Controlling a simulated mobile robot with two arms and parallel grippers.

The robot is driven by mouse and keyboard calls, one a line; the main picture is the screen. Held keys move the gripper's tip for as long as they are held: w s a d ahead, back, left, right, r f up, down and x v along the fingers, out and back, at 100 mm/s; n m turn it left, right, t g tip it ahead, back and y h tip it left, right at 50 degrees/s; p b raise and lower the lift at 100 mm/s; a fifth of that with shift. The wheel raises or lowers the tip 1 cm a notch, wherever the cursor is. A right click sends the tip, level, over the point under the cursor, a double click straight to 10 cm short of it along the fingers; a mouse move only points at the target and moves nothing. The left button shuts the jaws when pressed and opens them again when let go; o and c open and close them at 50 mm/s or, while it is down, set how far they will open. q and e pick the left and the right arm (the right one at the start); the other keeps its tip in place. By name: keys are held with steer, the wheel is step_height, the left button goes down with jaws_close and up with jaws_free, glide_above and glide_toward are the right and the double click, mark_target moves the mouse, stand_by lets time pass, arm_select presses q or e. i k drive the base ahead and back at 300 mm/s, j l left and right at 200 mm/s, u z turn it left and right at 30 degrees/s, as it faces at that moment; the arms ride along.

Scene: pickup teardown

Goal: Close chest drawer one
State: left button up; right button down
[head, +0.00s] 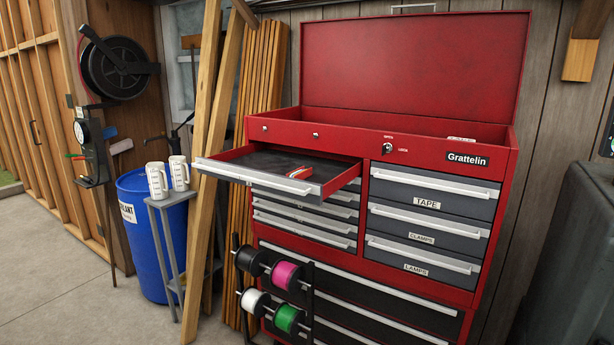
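The red tool chest (380,131) stands against the wall with its lid raised. Its top left drawer (258,180) is pulled well out. A small red object (300,171) lies inside it on the dark liner. I cannot read a number on this drawer. The drawers below it in the left column (305,220) look shut. The right column drawers, marked TAPE (427,204), CLAMPS (421,239) and LAMPS (416,270), are shut. Neither of my grippers shows in the head view.
A rack of wire spools (286,276) stands in front of the lower chest. Left of the open drawer are a small stand (171,200) with two white jugs (157,180), a blue barrel (137,225) and leaning planks (213,150). Concrete floor (60,290) is clear at lower left.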

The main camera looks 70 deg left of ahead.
mark_target(260, 166)
steer(key=u, duration=2.5)
